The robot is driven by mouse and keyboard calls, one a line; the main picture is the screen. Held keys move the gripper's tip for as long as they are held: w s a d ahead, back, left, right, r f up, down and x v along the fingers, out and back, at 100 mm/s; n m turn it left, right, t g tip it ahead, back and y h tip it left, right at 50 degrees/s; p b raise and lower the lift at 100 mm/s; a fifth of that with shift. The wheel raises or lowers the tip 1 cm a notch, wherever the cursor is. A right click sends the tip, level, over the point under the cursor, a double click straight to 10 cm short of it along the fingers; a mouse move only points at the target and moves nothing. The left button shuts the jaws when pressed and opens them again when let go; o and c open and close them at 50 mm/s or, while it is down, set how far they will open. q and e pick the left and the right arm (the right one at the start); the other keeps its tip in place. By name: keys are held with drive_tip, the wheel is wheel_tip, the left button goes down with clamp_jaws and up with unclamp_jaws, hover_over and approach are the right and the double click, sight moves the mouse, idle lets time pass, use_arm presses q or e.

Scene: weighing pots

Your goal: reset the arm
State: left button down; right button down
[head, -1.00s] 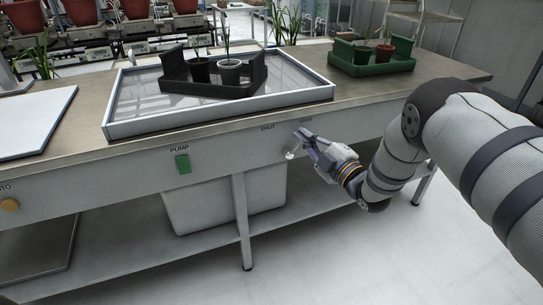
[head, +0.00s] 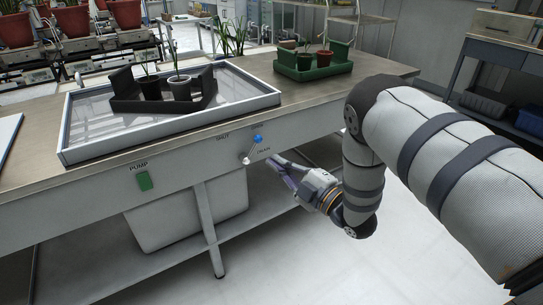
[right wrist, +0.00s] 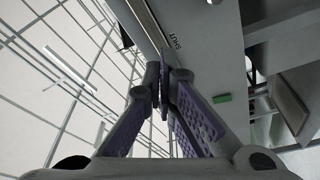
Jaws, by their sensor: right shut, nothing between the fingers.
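My right arm comes in from the right in the head view. Its right gripper (head: 276,166) is shut and empty, in front of the bench's front panel. It is just right of a small lever with a blue knob (head: 257,139), and looks apart from it. The lever tilts up and right from its pale pivot. In the right wrist view the purple fingers (right wrist: 160,88) are closed together, below the SHUT label. My left gripper is not in view.
The steel bench (head: 330,97) carries a white-rimmed tray (head: 70,150) with a black pot holder (head: 122,102) and a green holder (head: 297,73) with pots. A green PUMP button (head: 144,181) is on the front panel. A white bin (head: 170,222) sits below. The floor at right is clear.

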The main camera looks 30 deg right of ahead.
idle(0.4)
